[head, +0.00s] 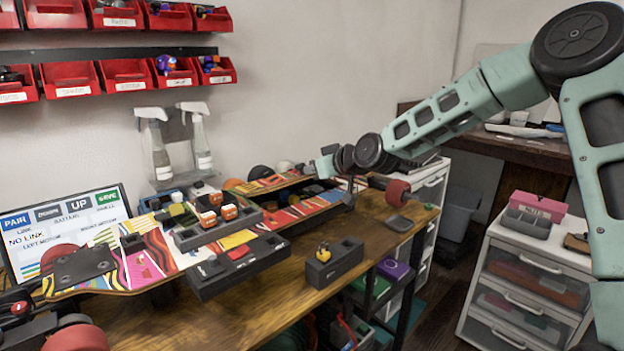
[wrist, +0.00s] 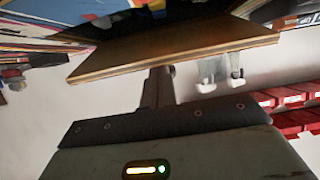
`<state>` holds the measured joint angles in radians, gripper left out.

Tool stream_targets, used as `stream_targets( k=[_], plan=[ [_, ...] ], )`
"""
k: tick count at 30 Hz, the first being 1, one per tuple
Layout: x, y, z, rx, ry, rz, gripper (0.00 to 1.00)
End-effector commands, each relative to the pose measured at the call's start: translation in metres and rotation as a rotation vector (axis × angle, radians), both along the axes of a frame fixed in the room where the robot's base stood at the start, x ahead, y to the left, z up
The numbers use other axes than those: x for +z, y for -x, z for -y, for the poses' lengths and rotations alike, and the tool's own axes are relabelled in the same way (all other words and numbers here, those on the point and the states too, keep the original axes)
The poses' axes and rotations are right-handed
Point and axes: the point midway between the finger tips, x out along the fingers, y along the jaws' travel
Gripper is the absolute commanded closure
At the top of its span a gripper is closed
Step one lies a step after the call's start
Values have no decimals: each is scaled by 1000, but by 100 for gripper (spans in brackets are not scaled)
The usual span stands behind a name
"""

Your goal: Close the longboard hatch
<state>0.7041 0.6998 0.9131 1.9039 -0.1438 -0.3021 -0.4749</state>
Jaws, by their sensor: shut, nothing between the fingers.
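The longboard (head: 150,258) lies along the workbench with a brightly patterned deck. Its hatch lid (head: 262,184) stands raised at the back of the deck, with the dark hatch opening (head: 305,207) showing in front of it. My gripper (head: 349,196) is shut and empty, pointing down at the right end of the opening. In the wrist view, which looks upside down, a wooden panel, apparently the lid (wrist: 180,55), lies just beyond the shut fingers of my gripper (wrist: 159,76). I cannot tell whether they touch.
Small dark trays (head: 240,268) and a dark block with a yellow item (head: 334,262) stand in front of the board. Spray bottles (head: 200,140) stand behind it. A status screen (head: 65,228) is at the left.

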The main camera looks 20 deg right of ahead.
Motion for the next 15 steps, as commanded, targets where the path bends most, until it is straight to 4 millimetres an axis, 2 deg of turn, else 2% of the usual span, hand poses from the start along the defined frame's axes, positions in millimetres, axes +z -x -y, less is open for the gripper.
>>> stream_targets(
  k=[1,4,15],
  plan=[
    [-14,2,2,-1,-13,25,100],
    [-22,4,2,-1,-37,78,100],
    [-46,10,3,1,-31,74,100]
  ],
)
